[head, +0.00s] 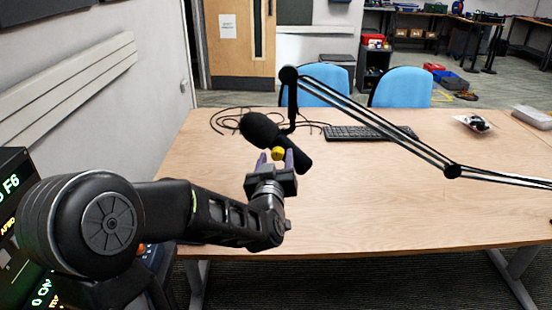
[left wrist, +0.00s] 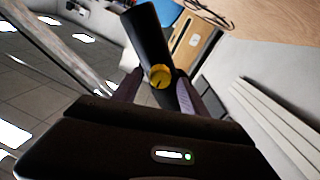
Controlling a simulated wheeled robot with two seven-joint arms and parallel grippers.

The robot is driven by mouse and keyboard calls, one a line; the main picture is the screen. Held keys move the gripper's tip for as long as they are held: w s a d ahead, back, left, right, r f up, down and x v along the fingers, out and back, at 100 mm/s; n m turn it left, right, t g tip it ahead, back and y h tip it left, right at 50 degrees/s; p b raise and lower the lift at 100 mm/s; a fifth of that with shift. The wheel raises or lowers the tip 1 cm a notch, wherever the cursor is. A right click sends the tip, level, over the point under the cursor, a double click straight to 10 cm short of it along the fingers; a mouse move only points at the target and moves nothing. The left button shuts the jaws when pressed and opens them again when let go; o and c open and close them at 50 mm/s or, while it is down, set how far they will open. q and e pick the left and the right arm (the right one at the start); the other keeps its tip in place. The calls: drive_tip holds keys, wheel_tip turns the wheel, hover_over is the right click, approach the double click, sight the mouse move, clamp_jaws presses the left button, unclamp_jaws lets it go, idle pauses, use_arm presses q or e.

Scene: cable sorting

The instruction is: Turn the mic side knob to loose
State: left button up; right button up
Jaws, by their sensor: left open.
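The black microphone (head: 262,131) hangs tilted from its boom arm (head: 368,113) above the table. A yellow side knob (head: 278,153) sits on the mic's body; in the left wrist view the yellow knob (left wrist: 160,76) shows a dark mark on its face. My left gripper (head: 277,160) is open, with its fingers pointing at the mic and the knob between or just beyond the fingertips. In the left wrist view the fingers (left wrist: 158,88) stand on both sides of the knob, with gaps visible. I cannot tell whether either finger touches it. My right gripper is not in view.
The wooden table (head: 400,205) is mostly clear in front. A black keyboard (head: 365,133) and a loose black cable (head: 232,115) lie behind the mic. Small items (head: 474,123) lie at the far right. Blue chairs (head: 402,87) stand behind the table. A wall is at the left.

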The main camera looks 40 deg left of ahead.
use_arm(q)
drive_tip(key=shift+c, duration=0.3)
clamp_jaws()
idle(0.5)
